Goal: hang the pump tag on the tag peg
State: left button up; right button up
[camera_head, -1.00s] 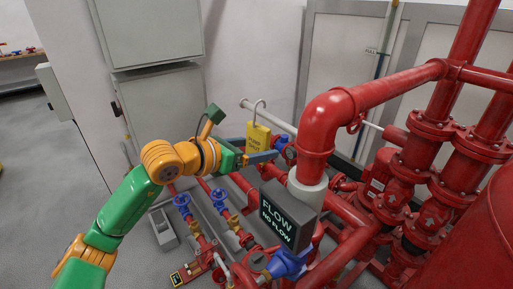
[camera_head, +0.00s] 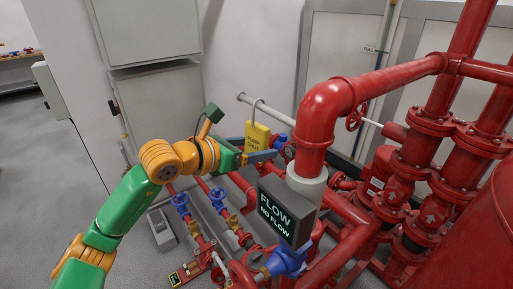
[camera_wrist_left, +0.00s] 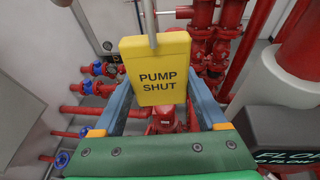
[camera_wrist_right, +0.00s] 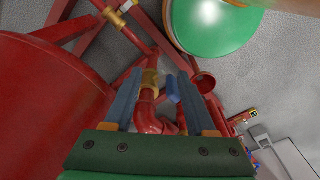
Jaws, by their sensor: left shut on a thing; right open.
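The pump tag (camera_head: 257,136) is a yellow plate with a grey hook on top. It reads "PUMP SHUT" in the left wrist view (camera_wrist_left: 163,66). My left gripper (camera_head: 258,151) is shut on the tag, with a blue finger on each side of it, and holds it upright in the air. A pale horizontal rod (camera_head: 247,101), which looks like the tag peg, shows at the hook's height. I cannot tell whether the hook is around the rod or only in front of it. My right gripper (camera_wrist_right: 160,92) is open and empty, seen only in its own wrist view.
A thick red pipe (camera_head: 325,110) and the dark FLOW / NO FLOW box (camera_head: 287,211) stand just right of my left gripper. Blue-handled valves (camera_head: 182,203) lie below. Grey cabinets (camera_head: 158,105) stand behind at left. Open floor lies at far left.

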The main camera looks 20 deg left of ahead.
pick_arm(q)
jog(key=shift+s+f, duration=0.1)
jog(key=shift+f, duration=0.1)
jog(key=o, duration=1)
jog(key=shift+o, duration=1.3)
jog(key=shift+a, duration=0.15)
jog(key=shift+s+a+b, duration=0.15)
jog(key=shift+b, duration=0.2)
jog(key=b+v, duration=0.3)
jog(key=v, duration=0.3)
jog(key=shift+s, duration=0.35)
